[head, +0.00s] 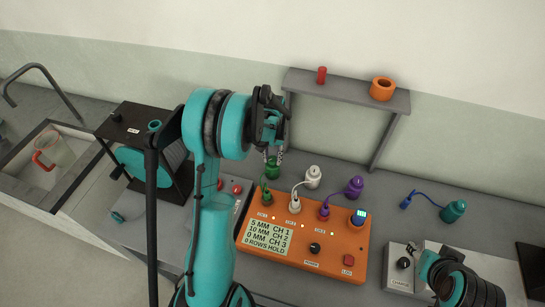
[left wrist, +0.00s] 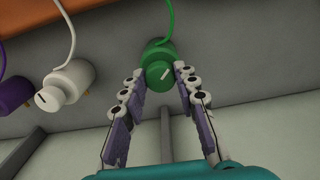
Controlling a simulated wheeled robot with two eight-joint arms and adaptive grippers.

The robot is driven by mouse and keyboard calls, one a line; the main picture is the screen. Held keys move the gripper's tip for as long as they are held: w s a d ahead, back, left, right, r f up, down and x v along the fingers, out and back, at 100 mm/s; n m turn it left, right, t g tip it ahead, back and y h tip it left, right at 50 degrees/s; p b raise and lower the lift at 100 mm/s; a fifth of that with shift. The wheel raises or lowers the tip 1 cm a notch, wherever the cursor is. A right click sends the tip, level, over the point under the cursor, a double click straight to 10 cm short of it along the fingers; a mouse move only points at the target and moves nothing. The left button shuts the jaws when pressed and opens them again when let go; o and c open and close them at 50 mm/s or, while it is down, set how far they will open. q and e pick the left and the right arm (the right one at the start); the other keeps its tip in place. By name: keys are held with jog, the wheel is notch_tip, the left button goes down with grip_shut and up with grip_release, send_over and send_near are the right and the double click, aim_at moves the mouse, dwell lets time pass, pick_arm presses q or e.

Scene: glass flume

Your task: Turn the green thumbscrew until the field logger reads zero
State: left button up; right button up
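The green thumbscrew (head: 273,168) is on a green sensor body behind the orange field logger (head: 337,240). In the left wrist view its round face (left wrist: 159,74) shows a pale slanted line. My left gripper (left wrist: 162,82) is open, with one fingertip on each side of the green knob; small gaps seem to show. In the head view my left gripper (head: 274,150) points down, its fingers partly hiding the thumbscrew. The logger's screen (head: 268,237) reads 5 MM CH 1, 10 MM CH 2, 0 MM CH 3, 0 ROWS HOLD.
A white sensor (head: 313,174) and a purple sensor (head: 354,186) stand right of the green one, with cords to the logger. A teal sensor (head: 453,211) lies further right. A grey shelf (head: 345,91) stands behind. A charger box (head: 402,263) is near my right arm.

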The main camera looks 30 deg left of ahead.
aim_at(273, 159)
pick_arm(q)
jog(key=shift+f+m+b, duration=0.1)
jog(key=shift+m+b, duration=0.2)
jog(key=shift+m, duration=0.8)
jog(key=o, duration=1.2)
jog(key=shift+c, duration=0.2)
notch_tip(273, 159, up, 12)
